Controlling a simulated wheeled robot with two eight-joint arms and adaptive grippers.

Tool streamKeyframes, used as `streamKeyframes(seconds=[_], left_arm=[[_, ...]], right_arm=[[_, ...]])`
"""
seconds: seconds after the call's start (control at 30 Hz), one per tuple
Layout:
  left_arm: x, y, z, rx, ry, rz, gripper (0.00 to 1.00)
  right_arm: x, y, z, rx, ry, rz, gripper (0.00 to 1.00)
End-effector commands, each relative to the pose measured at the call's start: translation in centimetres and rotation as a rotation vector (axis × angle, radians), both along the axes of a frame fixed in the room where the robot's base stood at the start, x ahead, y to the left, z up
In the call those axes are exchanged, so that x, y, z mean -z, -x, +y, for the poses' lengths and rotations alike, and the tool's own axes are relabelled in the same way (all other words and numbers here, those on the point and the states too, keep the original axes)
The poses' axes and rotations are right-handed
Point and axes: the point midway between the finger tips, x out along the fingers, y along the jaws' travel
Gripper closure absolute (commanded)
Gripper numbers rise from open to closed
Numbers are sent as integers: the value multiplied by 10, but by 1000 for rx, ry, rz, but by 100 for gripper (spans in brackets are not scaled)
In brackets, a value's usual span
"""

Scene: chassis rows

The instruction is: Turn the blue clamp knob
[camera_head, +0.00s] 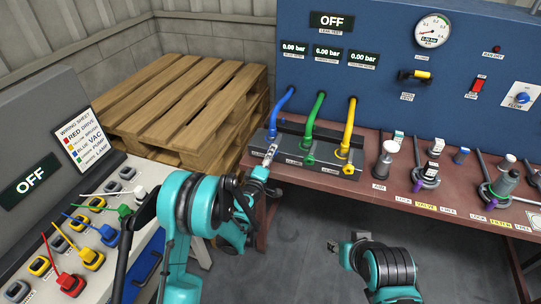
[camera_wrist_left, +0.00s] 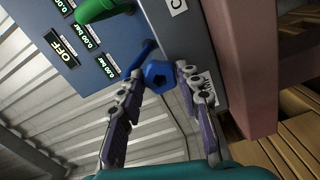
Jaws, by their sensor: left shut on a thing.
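The blue clamp knob (camera_wrist_left: 158,74) shows in the left wrist view between the two fingertips of my left gripper (camera_wrist_left: 163,76), at the end of a blue hose's clamp. In the head view my left gripper (camera_head: 270,154) is at the left end of the dark clamp block (camera_head: 328,161), below the blue hose (camera_head: 281,110), and hides the blue knob. The left gripper is shut on the knob. My right gripper (camera_head: 334,246) hangs over the floor in front of the bench, away from the block; its jaw opening is too small to judge.
A green knob (camera_head: 309,160) and a yellow knob (camera_head: 348,169) sit beside it on the block. A blue panel (camera_head: 390,95) stands behind. Wooden pallets (camera_head: 185,95) are at left, and a wiring board with coloured plugs (camera_head: 70,283) is front left.

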Motion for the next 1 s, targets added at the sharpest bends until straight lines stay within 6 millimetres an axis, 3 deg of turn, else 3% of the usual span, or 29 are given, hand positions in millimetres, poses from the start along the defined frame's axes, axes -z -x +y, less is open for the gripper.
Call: streamKeyframes(seconds=[0.5, 1.0], left_arm=[[0, -1, 0, 0, -436, -141, 95], [0, -1, 0, 0, -636, -207, 95]], right_arm=[[0, 0, 0, 0, 0, 0, 60], [0, 0, 0, 0, 0, 0, 60]])
